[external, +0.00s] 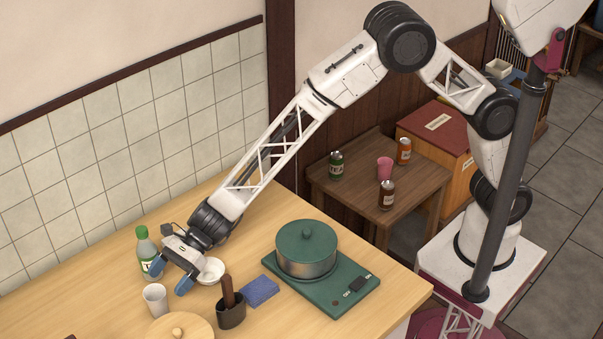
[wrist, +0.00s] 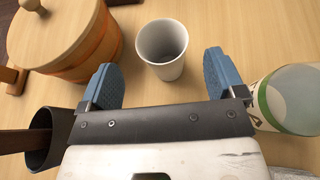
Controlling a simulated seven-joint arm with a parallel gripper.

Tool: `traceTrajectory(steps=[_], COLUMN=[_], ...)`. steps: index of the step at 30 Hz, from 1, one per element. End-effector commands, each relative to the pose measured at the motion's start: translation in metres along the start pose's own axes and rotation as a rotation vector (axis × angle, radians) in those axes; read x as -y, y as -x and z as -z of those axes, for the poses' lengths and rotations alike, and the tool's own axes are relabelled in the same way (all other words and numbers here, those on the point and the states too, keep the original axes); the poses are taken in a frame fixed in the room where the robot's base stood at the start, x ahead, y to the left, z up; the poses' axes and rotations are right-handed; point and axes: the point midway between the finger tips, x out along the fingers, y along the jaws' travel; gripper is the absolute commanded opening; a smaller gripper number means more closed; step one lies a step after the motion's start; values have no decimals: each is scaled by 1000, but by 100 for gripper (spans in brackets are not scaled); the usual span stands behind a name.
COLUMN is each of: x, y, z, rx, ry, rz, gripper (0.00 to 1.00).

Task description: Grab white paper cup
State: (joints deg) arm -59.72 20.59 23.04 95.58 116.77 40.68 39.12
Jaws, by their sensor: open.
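A white paper cup (external: 155,299) stands upright on the wooden counter in the external view. It is empty and also shows in the wrist view (wrist: 162,50), ahead of the fingertips and roughly centred between them. My gripper (external: 169,279) is open, with two blue fingers spread apart, just behind the cup. In the wrist view my gripper (wrist: 160,80) has nothing between its fingers, and the cup stands apart from both of them.
A green-capped bottle (external: 146,252) stands close beside my gripper. A green pot (external: 306,246) sits on a stove (external: 340,297).

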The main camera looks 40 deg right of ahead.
Motion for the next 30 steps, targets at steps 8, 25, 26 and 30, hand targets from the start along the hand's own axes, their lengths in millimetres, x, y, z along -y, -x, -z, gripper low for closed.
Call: traceTrajectory(steps=[8, 25, 26, 30], x=[0, 2, 2, 3], y=[-2, -28, -30, -43], z=[0, 1, 1, 1], rx=[0, 0, -1, -1], ry=[0, -1, -1, -1], rz=[0, 0, 0, 1], gripper=[89, 89, 89, 89])
